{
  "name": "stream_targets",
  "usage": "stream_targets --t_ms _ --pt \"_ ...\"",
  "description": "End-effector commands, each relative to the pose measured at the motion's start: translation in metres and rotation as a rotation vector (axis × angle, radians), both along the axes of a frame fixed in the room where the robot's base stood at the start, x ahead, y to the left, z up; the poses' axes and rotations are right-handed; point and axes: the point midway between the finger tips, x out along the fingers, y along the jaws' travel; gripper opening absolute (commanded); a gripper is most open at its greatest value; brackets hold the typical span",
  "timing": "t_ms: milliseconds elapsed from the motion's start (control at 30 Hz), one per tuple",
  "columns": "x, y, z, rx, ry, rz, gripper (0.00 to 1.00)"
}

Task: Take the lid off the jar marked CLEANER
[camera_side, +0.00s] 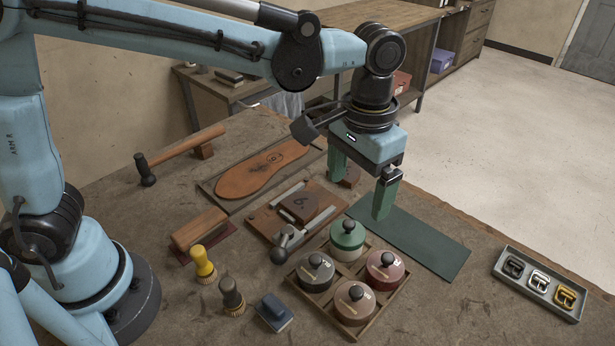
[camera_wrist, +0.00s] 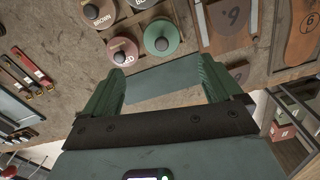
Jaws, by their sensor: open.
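Several lidded jars with round black knobs stand in a wooden crate (camera_side: 372,327). Their lids are green (camera_side: 347,234), dark grey (camera_side: 314,271), red (camera_side: 386,270) and tan-brown (camera_side: 354,303). In the wrist view the red lid (camera_wrist: 122,47) reads RED and the brown lid (camera_wrist: 101,14) reads BROWN. The green lid (camera_wrist: 162,31) also shows there, its marking unreadable; I cannot read CLEANER on any jar. My gripper (camera_side: 360,197) is open and empty, above the bench behind the crate, apart from all the lids. It also shows in the wrist view (camera_wrist: 160,65).
A dark green mat (camera_side: 425,245) lies right of the crate. A buckle tray (camera_side: 541,283) stands at the right. A sole board (camera_side: 262,172) and a clamp fixture (camera_side: 292,212) lie behind and left. Brushes (camera_side: 203,263) stand at the front left.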

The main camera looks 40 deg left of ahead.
Motion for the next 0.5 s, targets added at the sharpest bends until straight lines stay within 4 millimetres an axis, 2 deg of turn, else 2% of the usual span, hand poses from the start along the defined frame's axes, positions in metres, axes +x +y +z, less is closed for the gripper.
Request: stream_targets --t_ms 133,367,500 --pt "0.000 0.000 -0.021 0.000 -0.001 0.000 0.92" --pt "0.000 0.001 -0.034 0.000 -0.001 0.000 0.92" --pt "-0.001 0.002 -0.048 0.000 -0.001 0.000 0.92"
